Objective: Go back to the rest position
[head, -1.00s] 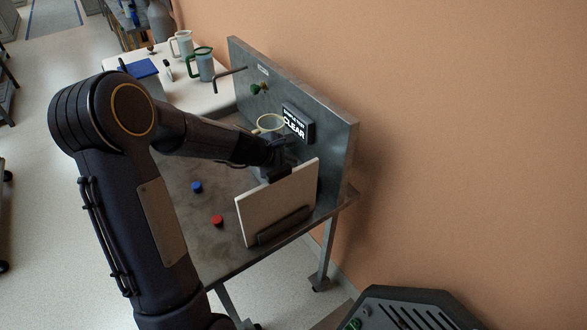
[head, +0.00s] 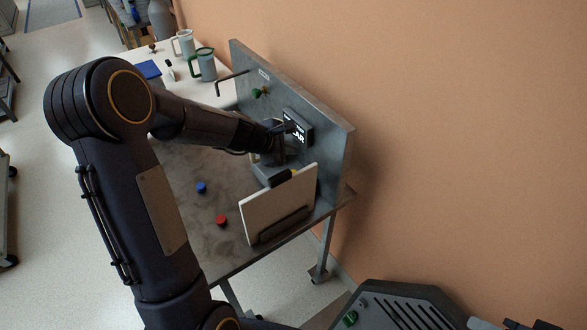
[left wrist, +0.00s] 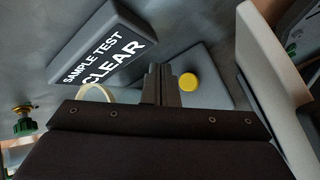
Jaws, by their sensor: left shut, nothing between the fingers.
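My left gripper (head: 289,128) is at the upright metal panel (head: 334,142) of the bench, in front of the sign (head: 299,130). In the left wrist view its fingers (left wrist: 160,84) are together with nothing between them. The sign (left wrist: 101,55) there reads "SAMPLE TEST CLEAR". A yellow round button (left wrist: 188,80) on a grey box (left wrist: 208,66) shows just right of the fingers. A pale ring-shaped rim (left wrist: 96,93) is partly hidden behind the gripper body. I do not see my right gripper.
A white board (head: 278,204) stands in a dark holder close to my left gripper. A blue knob (head: 201,187) and a red knob (head: 221,220) are on the bench top (head: 190,222). Jugs (head: 206,65) stand behind.

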